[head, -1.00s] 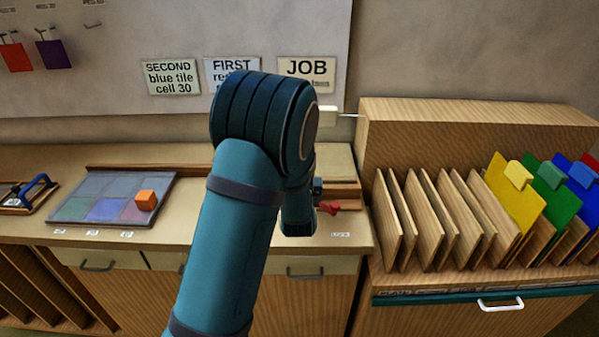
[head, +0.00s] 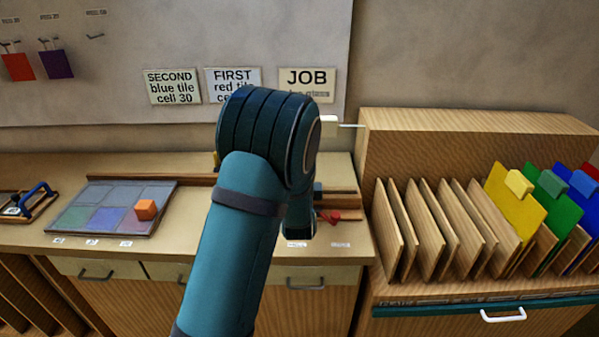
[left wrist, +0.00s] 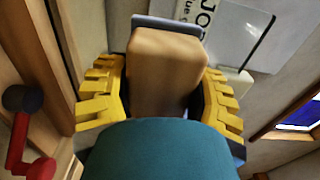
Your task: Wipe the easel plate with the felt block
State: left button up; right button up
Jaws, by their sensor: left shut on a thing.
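In the left wrist view my left gripper (left wrist: 160,78), with yellow ridged fingers, is shut on the felt block (left wrist: 166,52). The block is tan with a grey-blue layer at its far end. A clear plate with a thin dark edge, apparently the easel plate (left wrist: 246,32), stands just beyond and to the right of it. Whether the block touches the plate I cannot tell. In the head view my left arm hides the block and most of the gripper, and I cannot make out the plate. My right gripper is not in view.
A wooden rack (head: 440,225) with upright boards and coloured sheets stands at right. A red-handled part (head: 330,216) lies close by my arm. A JOB card (head: 306,80) hangs behind.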

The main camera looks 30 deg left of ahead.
pick_arm(q)
jog(key=shift+x, duration=1)
jog(key=shift+w+d, duration=0.45)
jog(key=shift+d, duration=0.45)
jog(key=shift+w+d, duration=0.45)
jog(key=shift+d, duration=0.4)
jog(key=shift+w, duration=0.15)
jog(key=shift+a, duration=0.1)
jog(key=shift+s+a+r, duration=0.1)
jog(key=shift+s+a, duration=0.4)
jog(key=shift+a, duration=0.4)
jog(key=shift+s+a, duration=0.5)
jog(key=shift+a, duration=0.45)
